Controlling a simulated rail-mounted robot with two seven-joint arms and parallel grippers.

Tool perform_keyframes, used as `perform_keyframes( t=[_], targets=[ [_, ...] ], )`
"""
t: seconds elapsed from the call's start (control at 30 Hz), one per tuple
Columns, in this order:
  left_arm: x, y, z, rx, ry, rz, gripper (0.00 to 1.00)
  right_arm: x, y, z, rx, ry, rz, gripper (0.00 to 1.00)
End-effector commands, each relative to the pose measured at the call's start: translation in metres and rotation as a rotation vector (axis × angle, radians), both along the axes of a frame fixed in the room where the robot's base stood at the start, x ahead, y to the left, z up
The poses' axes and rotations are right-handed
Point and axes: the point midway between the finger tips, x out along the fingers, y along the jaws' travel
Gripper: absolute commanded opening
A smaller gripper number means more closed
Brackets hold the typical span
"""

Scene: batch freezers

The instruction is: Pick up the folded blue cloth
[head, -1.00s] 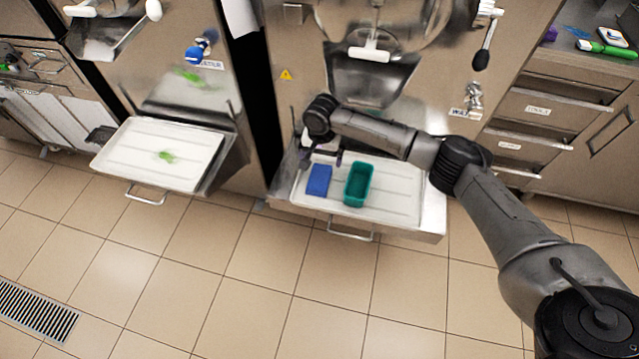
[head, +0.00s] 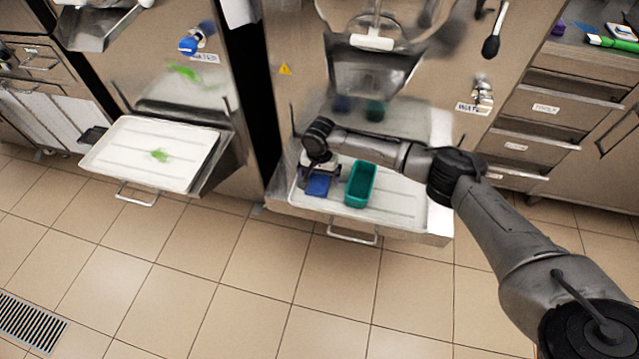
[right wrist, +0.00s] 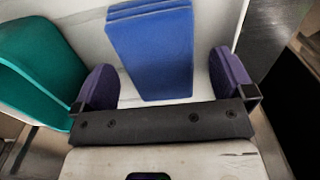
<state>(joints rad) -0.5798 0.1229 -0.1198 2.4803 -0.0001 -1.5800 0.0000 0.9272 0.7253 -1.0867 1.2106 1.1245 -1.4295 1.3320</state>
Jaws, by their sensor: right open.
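The folded blue cloth (head: 318,186) lies on the white tray (head: 405,212) in front of the right-hand freezer. In the right wrist view the cloth (right wrist: 152,52) shows its folded layers at the far end. My right gripper (head: 319,172) is just over the cloth and hides its back part in the head view. In the right wrist view the right gripper (right wrist: 168,85) is open, with one purple finger on each side of the cloth's near end. A gap shows between each finger and the cloth. My left gripper is not in view.
A teal container (head: 361,184) stands on the same tray, right of the cloth; it also shows in the right wrist view (right wrist: 40,70). A second white tray (head: 150,155) with a green item stands at the left freezer. The tiled floor in front is clear.

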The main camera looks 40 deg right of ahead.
Motion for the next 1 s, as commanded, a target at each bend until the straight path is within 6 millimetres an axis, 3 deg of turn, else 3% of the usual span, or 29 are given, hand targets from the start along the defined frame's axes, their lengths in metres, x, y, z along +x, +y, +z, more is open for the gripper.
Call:
perform_keyframes(
  t=[0.03,0.1,0.37,0.87,1.0],
  targets=[
    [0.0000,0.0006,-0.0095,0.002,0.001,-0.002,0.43,-0.0005,-0.0005,-0.0122,-0.002,0.002,0.000,1.00],
    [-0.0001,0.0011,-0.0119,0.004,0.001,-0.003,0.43,-0.0004,-0.0007,-0.0162,-0.001,0.002,-0.001,1.00],
    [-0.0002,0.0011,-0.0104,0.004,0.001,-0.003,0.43,-0.0004,-0.0003,-0.0156,-0.001,0.001,0.000,0.99],
    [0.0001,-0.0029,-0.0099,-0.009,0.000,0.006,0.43,-0.0005,-0.0003,-0.0157,-0.001,0.002,0.000,0.51],
    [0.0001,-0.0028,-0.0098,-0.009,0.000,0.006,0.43,-0.0005,-0.0004,-0.0156,-0.001,0.001,0.000,0.49]
  ],
)
